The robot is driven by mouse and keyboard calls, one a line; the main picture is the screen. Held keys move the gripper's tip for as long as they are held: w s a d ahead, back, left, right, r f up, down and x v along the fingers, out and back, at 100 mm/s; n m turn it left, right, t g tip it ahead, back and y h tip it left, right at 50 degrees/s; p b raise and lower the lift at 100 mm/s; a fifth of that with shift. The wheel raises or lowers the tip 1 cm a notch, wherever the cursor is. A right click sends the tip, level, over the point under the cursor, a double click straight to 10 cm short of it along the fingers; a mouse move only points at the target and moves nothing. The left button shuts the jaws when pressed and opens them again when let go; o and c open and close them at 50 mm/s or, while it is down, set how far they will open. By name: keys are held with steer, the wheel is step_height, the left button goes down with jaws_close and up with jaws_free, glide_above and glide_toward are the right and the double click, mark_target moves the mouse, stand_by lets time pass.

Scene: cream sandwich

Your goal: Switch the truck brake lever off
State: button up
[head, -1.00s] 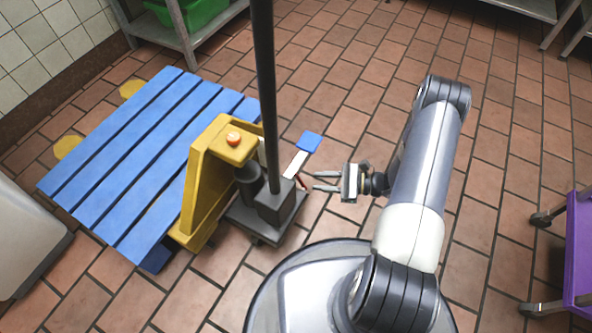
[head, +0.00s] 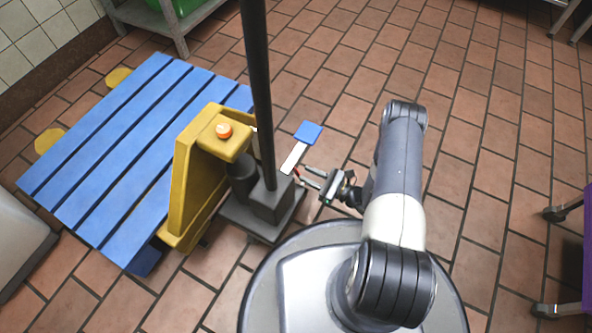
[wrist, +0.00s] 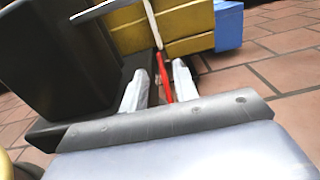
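The pallet truck has a yellow body (head: 190,185), a dark upright pole (head: 257,90) and a dark grey base block (head: 268,200). A thin red lever (wrist: 164,76) shows low beside the block in the wrist view; in the head view only a small red bit (head: 297,171) of it shows. A white arm with a blue pedal (head: 308,132) sticks out from the block. My gripper (head: 304,175) is open, its fingers apart and pointing at the block's right side. In the wrist view the red lever appears between the two fingers; I cannot tell whether either touches it.
A blue slatted pallet (head: 115,150) sits on the truck at left. A grey shelf (head: 180,25) with a green crate (head: 172,5) stands behind. A purple cart (head: 588,250) stands at the right edge. The tiled floor between is clear.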

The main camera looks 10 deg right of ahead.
mark_target(296, 169)
steer(key=shift+b+x, duration=0.6)
steer(key=shift+x, duration=2.05)
jaws_close()
